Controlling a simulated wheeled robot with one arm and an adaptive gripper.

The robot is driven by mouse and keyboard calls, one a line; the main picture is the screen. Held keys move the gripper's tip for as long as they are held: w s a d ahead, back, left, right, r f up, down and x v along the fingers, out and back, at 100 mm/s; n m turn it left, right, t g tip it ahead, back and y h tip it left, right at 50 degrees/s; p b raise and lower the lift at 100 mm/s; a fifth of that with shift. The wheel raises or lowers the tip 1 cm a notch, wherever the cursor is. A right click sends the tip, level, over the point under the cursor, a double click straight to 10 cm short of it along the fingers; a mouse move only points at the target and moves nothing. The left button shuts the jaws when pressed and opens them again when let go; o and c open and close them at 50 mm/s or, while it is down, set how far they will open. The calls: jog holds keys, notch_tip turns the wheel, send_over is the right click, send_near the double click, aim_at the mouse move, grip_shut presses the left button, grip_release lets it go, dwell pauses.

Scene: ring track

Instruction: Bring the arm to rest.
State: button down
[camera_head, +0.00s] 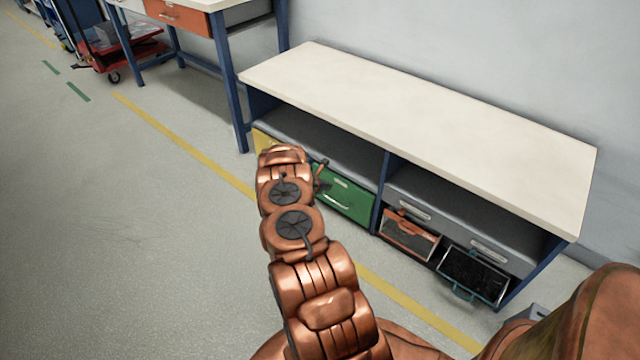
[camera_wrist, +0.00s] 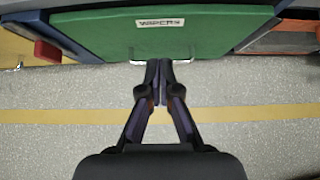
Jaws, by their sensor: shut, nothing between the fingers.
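My copper-coloured arm reaches from the bottom of the head view up toward the low cabinet. My gripper shows in the wrist view (camera_wrist: 158,66), its two dark fingers together and empty. The fingertips are close to the lower edge of a green drawer front (camera_wrist: 200,38) with a label on it; I cannot tell whether they touch it. In the head view the same green drawer front (camera_head: 345,194) is just right of the arm's end, and the arm hides most of my gripper there.
The cabinet has a bare white top (camera_head: 420,130). An orange box (camera_head: 408,236) and an open dark drawer (camera_head: 473,272) are at its lower right. A workbench (camera_head: 232,60) and a red cart (camera_head: 130,55) stand at the upper left. The floor on the left is clear.

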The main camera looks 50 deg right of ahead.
jog(key=shift+p+v, duration=0.35)
jog(key=shift+v, duration=2.3)
